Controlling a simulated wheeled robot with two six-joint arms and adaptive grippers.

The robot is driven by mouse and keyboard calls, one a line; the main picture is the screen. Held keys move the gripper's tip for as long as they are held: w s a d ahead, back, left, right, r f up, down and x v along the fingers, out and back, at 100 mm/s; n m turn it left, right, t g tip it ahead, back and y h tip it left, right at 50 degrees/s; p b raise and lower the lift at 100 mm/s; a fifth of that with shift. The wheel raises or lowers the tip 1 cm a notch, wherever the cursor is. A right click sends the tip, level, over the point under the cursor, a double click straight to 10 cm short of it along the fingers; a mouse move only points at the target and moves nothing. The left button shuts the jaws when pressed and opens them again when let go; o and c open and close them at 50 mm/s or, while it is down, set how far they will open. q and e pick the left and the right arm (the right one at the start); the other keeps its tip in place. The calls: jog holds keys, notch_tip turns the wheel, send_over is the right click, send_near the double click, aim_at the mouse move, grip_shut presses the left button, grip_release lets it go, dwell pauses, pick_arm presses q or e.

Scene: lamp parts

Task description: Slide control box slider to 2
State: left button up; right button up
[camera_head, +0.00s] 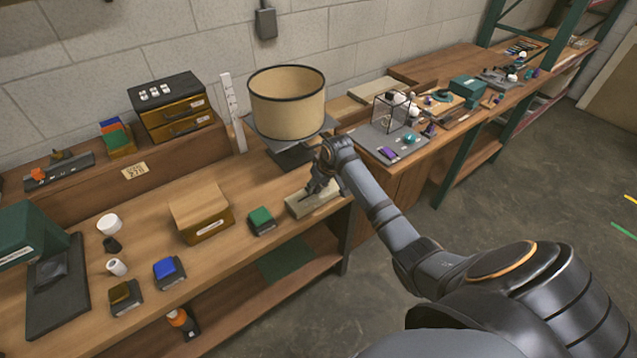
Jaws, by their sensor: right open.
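A low beige box (328,207), which looks like the control box, lies at the front edge of the workbench (160,205). My right gripper (312,192) is directly over this box, pointing down, with its fingers apart. I cannot tell whether the fingers touch the box. The slider and its markings cannot be made out, as the gripper covers part of the box top. My left gripper is not in view.
A green-topped block (261,220) and a wooden box (200,209) stand left of the beige box. A large lampshade (287,105) stands behind it. A blue-topped block (168,271) and white cylinders are farther left. Bare bench lies between them.

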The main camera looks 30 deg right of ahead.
jog(key=v, duration=1.2)
jog(key=shift+w, duration=0.1)
jog(key=s+a+f, duration=0.6)
jog(key=s+f, duration=0.2)
jog(key=s+a+f+h, duration=0.15)
jog(key=s+a, duration=0.25)
jog(key=s, duration=1.2)
notch_tip(320, 180, down, 26)
jog(key=s+d+g, duration=0.2)
jog(key=s+d+f+g, duration=0.1)
jog(key=s+f, duration=1.6)
jog(key=s, duration=0.1)
jog(key=shift+s+d+m, duration=0.25)
jog(key=shift+s+m, duration=0.05)
